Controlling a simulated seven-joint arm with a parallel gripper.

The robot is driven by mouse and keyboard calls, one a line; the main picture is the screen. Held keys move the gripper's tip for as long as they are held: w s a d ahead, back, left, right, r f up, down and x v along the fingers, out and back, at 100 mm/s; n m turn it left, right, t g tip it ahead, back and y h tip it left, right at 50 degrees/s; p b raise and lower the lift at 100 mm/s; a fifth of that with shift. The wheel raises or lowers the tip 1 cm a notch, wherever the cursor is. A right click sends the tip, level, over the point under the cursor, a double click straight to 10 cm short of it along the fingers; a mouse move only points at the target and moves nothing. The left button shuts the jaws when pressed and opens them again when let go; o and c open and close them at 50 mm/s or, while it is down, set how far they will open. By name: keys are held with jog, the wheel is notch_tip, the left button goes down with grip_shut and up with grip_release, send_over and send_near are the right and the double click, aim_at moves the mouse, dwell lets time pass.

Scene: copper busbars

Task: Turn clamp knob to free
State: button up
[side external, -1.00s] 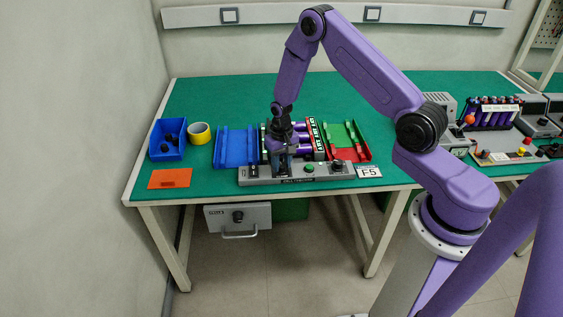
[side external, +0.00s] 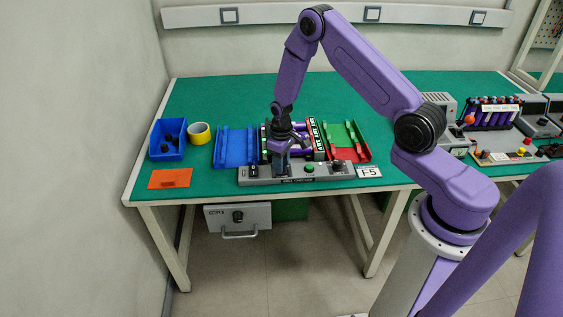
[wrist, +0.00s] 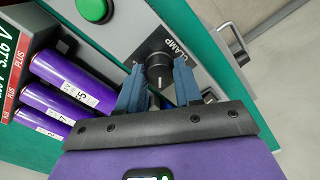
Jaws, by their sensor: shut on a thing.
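The clamp knob (wrist: 159,70) is a round black knob with a pale pointer line, on a grey panel (wrist: 196,72) marked CLAMP in the wrist view. My gripper (wrist: 160,80) has its two blue-grey fingers on either side of the knob and is shut on it. In the side view my gripper (side external: 281,165) points down at the left part of the grey control strip (side external: 326,173); the knob is hidden there. Purple cylindrical cells (wrist: 62,82) with white labels lie beside the panel in the wrist view.
A green button (wrist: 94,8) is on the same strip. A blue tray (side external: 235,147) lies left of the fixture, red and green trays (side external: 356,155) right. A blue bin (side external: 167,140), yellow tape roll (side external: 199,133) and orange card (side external: 170,179) are at the left. The green table behind is clear.

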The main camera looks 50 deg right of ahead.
dwell(0.3)
jog(key=o, duration=1)
jog(key=shift+o, duration=0.2)
jog(key=shift+r, duration=0.1)
notch_tip(320, 180, up, 17)
jog(key=shift+r, duration=0.15)
jog(key=shift+a, duration=0.1)
